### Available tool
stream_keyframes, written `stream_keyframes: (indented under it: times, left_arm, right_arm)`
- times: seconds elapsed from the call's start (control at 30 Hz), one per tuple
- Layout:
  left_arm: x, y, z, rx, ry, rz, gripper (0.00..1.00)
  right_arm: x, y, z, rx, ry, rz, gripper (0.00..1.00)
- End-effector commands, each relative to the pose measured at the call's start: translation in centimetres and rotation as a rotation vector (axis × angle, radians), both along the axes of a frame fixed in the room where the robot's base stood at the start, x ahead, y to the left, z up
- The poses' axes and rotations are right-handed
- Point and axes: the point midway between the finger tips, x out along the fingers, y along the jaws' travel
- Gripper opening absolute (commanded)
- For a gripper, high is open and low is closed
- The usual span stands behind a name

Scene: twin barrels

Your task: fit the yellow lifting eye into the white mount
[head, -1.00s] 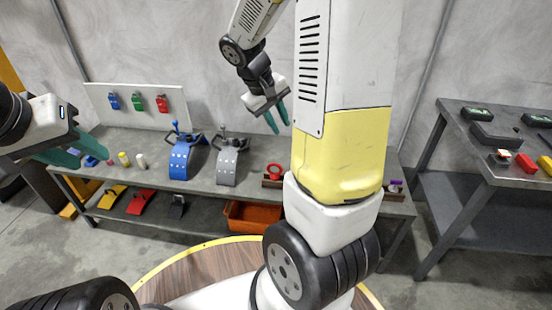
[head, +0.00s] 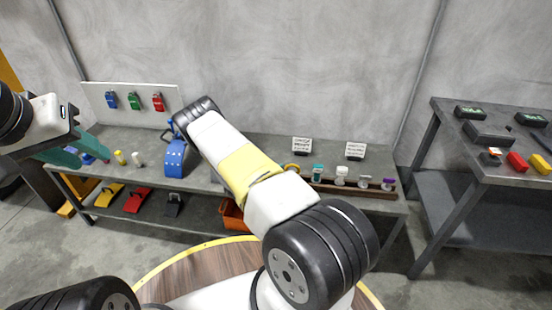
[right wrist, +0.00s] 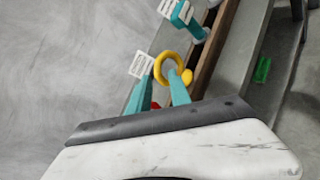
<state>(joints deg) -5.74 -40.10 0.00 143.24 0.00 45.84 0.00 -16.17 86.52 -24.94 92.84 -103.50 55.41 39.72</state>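The yellow lifting eye (head: 292,168) is a ring at the left end of the visible row on the brown rail. In the right wrist view the yellow ring (right wrist: 168,66) stands at the fingertips of my right gripper (right wrist: 161,76). Its teal fingers are apart, and I cannot tell whether they touch the ring. My arm hides this gripper in the head view. A white piece (head: 341,172) stands in the same row; I cannot tell whether it is the white mount. My left gripper (head: 94,158) is open and empty at the left.
The brown rail (head: 350,190) also carries teal, grey and purple-topped pieces, with two white placards behind. Small yellow and white cylinders and a blue arched fixture (head: 174,160) stand further left on the bench. A second bench (head: 450,140) stands at the right.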

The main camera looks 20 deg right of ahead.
Motion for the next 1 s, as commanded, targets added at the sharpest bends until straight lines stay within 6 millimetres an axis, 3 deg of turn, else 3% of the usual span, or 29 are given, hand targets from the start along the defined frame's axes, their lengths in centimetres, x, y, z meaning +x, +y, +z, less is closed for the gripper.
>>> stream_keyframes:
  times: [0.17, 0.63, 0.97, 1.0]
  left_arm:
    - [0.0, 0.0, 0.0, 0.000, 0.000, 0.000, 0.36]
    - [0.0, 0.0, 0.0, 0.000, 0.000, 0.000, 0.36]
    - [0.0, 0.0, 0.0, 0.000, 0.000, 0.000, 0.36]
    - [0.0, 0.0, 0.0, 0.000, 0.000, 0.000, 0.36]
  right_arm:
    - [0.5, -0.7, -1.4, -0.013, 0.012, 0.030, 0.24]
    - [3.5, -5.7, -3.1, -0.011, 0.012, 0.027, 0.24]
    - [3.9, -6.2, -3.3, -0.011, 0.013, 0.029, 0.24]
    - [3.9, -6.2, -3.2, -0.011, 0.013, 0.029, 0.16]
